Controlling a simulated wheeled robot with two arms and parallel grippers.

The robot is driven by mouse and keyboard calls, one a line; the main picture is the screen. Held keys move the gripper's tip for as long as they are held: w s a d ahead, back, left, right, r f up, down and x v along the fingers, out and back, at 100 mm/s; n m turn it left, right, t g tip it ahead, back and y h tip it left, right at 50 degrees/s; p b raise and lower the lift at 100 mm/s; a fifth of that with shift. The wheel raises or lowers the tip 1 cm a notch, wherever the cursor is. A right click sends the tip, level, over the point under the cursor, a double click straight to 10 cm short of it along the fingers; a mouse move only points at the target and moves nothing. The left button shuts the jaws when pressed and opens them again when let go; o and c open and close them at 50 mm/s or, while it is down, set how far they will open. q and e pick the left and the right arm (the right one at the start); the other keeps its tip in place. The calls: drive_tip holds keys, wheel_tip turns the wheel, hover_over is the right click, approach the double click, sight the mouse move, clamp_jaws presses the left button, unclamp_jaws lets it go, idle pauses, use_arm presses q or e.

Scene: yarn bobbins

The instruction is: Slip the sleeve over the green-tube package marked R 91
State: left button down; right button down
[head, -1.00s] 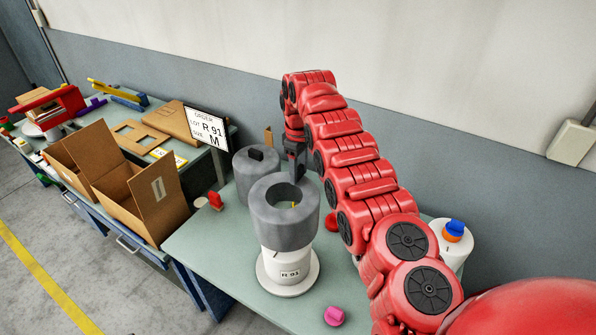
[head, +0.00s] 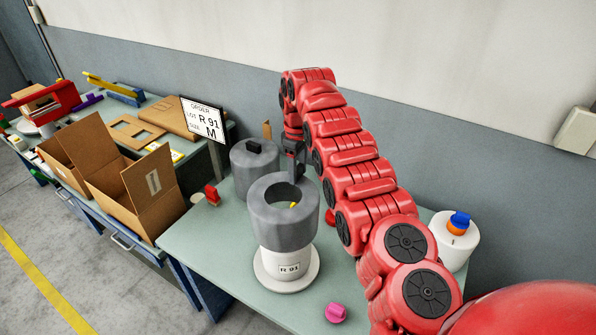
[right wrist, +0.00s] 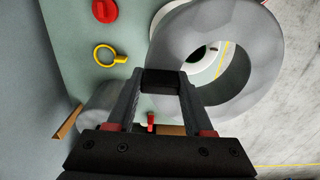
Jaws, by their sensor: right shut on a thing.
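My right gripper (head: 296,160) is shut on the dark tab at the rim of a thick grey sleeve (head: 284,230). The sleeve and its open hole also show in the right wrist view (right wrist: 262,62). A white package (head: 275,265) marked R 91 stands upright on a round white base, directly below the sleeve in the head view. The sleeve hides its upper part, and I cannot tell whether the sleeve is around it or just above. A small green patch (right wrist: 198,53) shows through the hole. My left gripper is not in view.
Another grey cylinder (head: 250,165) with a dark tab stands behind. The order sign (head: 203,120) reads R 91, M. A pink piece (head: 336,312) lies at the front, and a white spool (head: 455,248) stands right. Open cardboard boxes (head: 135,195) stand left.

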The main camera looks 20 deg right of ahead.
idle(0.3)
wheel_tip(320, 180, down, 3)
drive_tip(key=b, duration=0.8)
hover_over(298, 202)
drive_tip(key=s, duration=0.2)
drive_tip(key=f, duration=0.5)
drive_tip(key=shift+w+a+f, duration=0.1)
drive_tip(key=shift+a+f, duration=0.25)
drive_tip(key=shift+f, duration=0.05)
drive_tip(key=shift+f+b, duration=1.1)
drive_tip(key=shift+f, duration=0.8)
drive_tip(key=shift+f+b, duration=0.85)
drive_tip(key=shift+f, duration=1.05)
drive_tip(key=shift+c, duration=1)
unclamp_jaws()
drive_tip(key=shift+r, duration=0.1)
